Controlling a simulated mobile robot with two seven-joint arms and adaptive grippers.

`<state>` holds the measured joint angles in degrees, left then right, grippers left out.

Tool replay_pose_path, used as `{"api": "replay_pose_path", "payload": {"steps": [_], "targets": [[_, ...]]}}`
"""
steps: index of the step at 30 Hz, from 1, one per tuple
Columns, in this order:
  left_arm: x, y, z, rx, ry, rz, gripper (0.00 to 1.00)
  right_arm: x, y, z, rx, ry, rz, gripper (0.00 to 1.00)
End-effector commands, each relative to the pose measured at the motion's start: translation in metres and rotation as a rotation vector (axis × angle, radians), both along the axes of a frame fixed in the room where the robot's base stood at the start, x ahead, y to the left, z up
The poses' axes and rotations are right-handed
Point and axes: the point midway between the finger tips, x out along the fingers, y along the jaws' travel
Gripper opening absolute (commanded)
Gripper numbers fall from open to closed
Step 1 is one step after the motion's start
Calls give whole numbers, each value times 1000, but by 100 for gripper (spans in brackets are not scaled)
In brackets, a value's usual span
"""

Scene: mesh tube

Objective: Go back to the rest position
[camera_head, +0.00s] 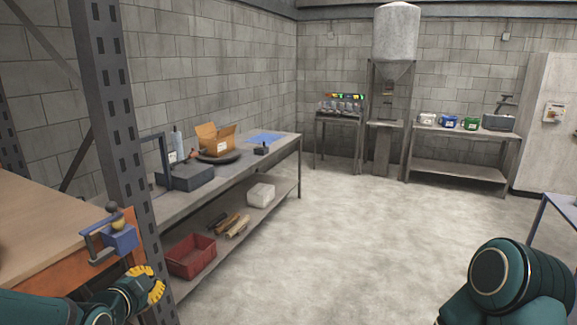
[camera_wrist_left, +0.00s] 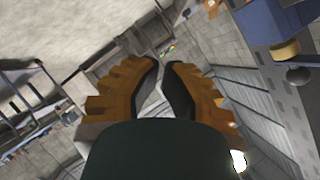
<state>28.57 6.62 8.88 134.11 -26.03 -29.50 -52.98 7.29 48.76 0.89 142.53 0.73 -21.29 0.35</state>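My left gripper (camera_head: 150,288), with yellow toothed fingers, is at the lower left of the head view, beside the foot of a grey perforated post. In the left wrist view its two orange fingers (camera_wrist_left: 163,66) lean towards each other, with a narrow gap between the tips and nothing held. The left forearm comes in low from the left edge. My right arm shows only as a dark teal joint at the lower right of the head view. The right gripper is out of frame.
The grey post (camera_head: 112,120) and a wooden-topped bench (camera_head: 50,225) with a blue vise (camera_head: 122,238) stand close to my left gripper. A grey workbench (camera_head: 285,150) holds a cardboard box (camera_head: 215,140); a red bin (camera_head: 190,256) is below. Open floor (camera_head: 350,240) lies centrally. A blue-edged table (camera_head: 560,205) is at right.

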Motion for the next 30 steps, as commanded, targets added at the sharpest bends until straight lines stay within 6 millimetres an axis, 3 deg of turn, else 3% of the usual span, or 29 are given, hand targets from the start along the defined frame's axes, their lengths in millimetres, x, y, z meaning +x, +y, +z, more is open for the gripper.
{"api": "replay_pose_path", "payload": {"steps": [1, 5, 8, 12, 15, 21, 24, 30], "targets": [[-1, -22, -36, -117, 83, 9, 0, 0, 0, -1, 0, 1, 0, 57], [-15, -70, -112, -387, 292, 85, 0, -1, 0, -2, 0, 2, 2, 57], [-36, -108, -166, -560, 468, 168, 0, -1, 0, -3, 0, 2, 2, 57], [-82, -157, -233, -743, 721, 325, 0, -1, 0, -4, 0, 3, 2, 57], [-118, -184, -269, -822, 876, 452, 0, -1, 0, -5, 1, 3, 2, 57], [-169, -211, -306, -882, 1054, 642, 0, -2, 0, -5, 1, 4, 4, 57], [-178, -214, -312, -890, 1082, 679, 0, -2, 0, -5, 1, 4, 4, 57], [-178, -214, -312, -890, 1082, 679, 0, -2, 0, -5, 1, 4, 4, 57]]}}
